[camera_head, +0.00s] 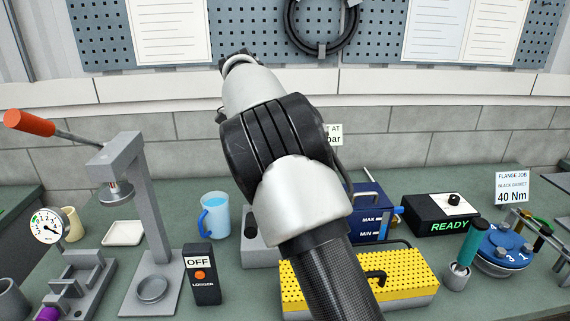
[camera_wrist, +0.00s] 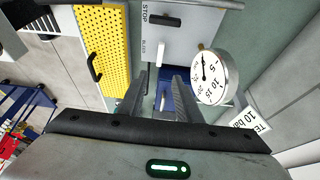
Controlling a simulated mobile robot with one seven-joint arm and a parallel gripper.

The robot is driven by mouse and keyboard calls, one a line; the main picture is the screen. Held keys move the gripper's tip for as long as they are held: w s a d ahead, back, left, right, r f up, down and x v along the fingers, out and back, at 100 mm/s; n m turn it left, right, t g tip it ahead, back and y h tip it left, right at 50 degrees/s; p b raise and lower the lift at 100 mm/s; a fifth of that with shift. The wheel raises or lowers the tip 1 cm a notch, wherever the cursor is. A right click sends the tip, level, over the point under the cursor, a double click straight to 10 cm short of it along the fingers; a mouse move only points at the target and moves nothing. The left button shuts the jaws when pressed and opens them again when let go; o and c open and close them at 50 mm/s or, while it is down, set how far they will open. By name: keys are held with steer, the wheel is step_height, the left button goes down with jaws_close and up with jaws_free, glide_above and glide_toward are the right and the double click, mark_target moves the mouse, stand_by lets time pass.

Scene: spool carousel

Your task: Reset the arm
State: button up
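My arm (camera_head: 300,200) is raised in the middle of the head view, its pale and black joint high above the bench. My gripper does not show in the head view. In the wrist view my gripper (camera_wrist: 161,80) has its two grey fingers apart, with nothing held between them. Behind the fingers lie a grey box marked STOP (camera_wrist: 190,22) and a blue part (camera_wrist: 180,92). The arm hides part of the bench centre.
The bench carries a press (camera_head: 145,200), a blue mug (camera_head: 214,222), a black OFF box (camera_head: 206,285), a yellow perforated cover (camera_head: 405,270), a READY box (camera_head: 425,212) and a blue flange (camera_head: 503,247). In the wrist view a gauge (camera_wrist: 214,76) is near the right finger.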

steer(key=s+d+r+n+t+y+p, duration=0.1)
steer(key=s+d+r+n+y, duration=0.1)
steer(key=s+d+r+n, duration=0.4)
steer(key=s+d+r+n+t+y+p, duration=0.15)
steer(key=s+r, duration=0.25)
steer(key=s, duration=0.4)
steer(key=s+f+n+t+p, duration=0.2)
steer(key=s+n, duration=0.8)
steer(key=s, duration=0.9)
step_height(320, 180, down, 2)
steer(key=shift+s+f+n+t+y+p, duration=0.1)
steer(key=shift+s+n+t+y+p, duration=0.25)
steer(key=shift+t+y, duration=0.15)
